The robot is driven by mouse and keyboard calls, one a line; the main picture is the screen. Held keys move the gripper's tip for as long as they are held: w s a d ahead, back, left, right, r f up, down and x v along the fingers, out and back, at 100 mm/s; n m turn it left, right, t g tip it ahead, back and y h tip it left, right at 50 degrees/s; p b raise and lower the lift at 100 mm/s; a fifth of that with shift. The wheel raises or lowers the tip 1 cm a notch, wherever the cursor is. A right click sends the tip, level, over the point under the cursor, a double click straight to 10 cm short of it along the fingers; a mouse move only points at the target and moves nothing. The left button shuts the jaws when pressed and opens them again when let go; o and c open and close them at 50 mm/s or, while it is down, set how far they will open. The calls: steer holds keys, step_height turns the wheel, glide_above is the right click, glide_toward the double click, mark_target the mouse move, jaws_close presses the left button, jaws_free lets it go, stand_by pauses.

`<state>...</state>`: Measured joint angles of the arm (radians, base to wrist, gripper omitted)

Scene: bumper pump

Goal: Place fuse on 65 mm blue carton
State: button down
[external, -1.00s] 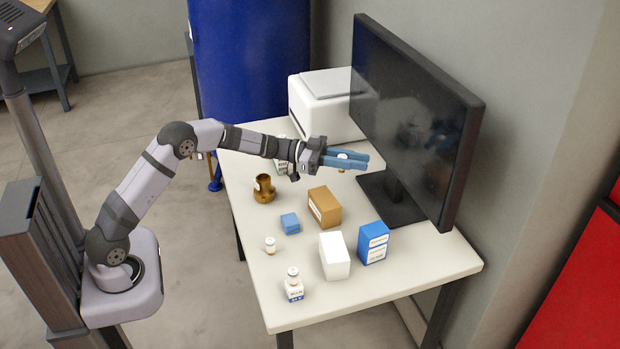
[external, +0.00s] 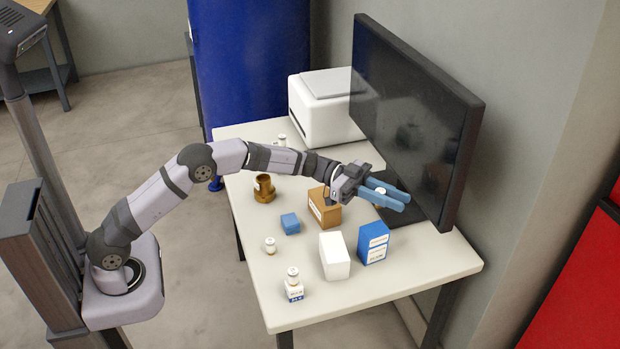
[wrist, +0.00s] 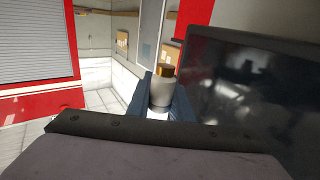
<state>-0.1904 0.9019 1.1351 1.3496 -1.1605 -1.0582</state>
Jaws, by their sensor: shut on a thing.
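My gripper (external: 404,201) is shut on a fuse, a pale cylinder with a brass cap, which shows upright between the blue fingers in the wrist view (wrist: 161,92). In the external view only a little of the fuse (external: 380,191) shows. The gripper is above the table near the monitor, up and to the right of the brown carton in the picture. A tall blue carton (external: 373,244) with white labels stands at the right, below the gripper in the picture. Its top looks bare. A smaller blue box (external: 290,224) stands further left. Carton sizes are not readable.
A brown carton (external: 327,212), a white carton (external: 334,258) and a brass cup (external: 264,189) stand nearby. The monitor (external: 415,120) is close beside the gripper.

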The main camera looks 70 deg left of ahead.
step_height(320, 180, down, 8)
steer(key=shift+r, duration=0.15)
stand_by(0.6)
steer(key=shift+f, duration=0.2)
steer(key=c, duration=1.6)
jaws_free()
steer(key=b+v, duration=0.1)
steer(key=v, duration=1.1)
steer(key=shift+s+r, duration=0.1)
steer(key=shift+r, duration=0.05)
